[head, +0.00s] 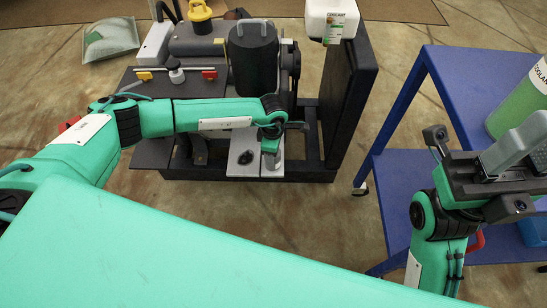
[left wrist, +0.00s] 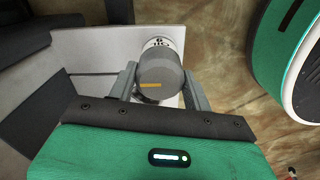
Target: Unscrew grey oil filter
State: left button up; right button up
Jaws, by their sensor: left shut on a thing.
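The grey oil filter (left wrist: 160,78) shows in the left wrist view as a dark grey round body with a yellow mark. A white band with dark lettering lies behind its grey part. My left gripper (left wrist: 163,85) has one finger on each side of the filter and is shut on it. In the head view my left gripper is down by the light metal plate (head: 243,155) at the engine's front; the filter is not clearly visible there. My right gripper (head: 512,160) is at the right, above the blue cart; its finger gap is unclear.
The engine unit has a black cylinder (head: 253,55), a yellow cap (head: 200,14) and a dark upright panel (head: 347,85). A white coolant container (head: 331,18) stands at its top. A blue cart (head: 400,110) carries a green coolant jug (head: 520,105). A bag (head: 110,38) lies on the floor.

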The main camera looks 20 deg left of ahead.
pick_arm(q)
jog(key=n, duration=0.1)
jog(key=n+p, duration=0.1)
jog(key=shift+r+n+p, duration=0.2)
jog(key=shift+n+p, duration=0.5)
jog(key=shift+n, duration=0.6)
jog(key=shift+f+n, duration=0.15)
jog(key=shift+n, duration=0.15)
jog(key=shift+r+n+p, duration=0.25)
jog(key=shift+n+p, duration=0.4)
jog(key=shift+n, duration=0.15)
jog(key=shift+n+p, duration=0.4)
jog(key=shift+n, duration=0.3)
jog(key=shift+f+n+p, duration=0.1)
jog(key=shift+n+p, duration=0.25)
jog(key=shift+n, duration=0.55)
jog(key=shift+w+f, duration=0.1)
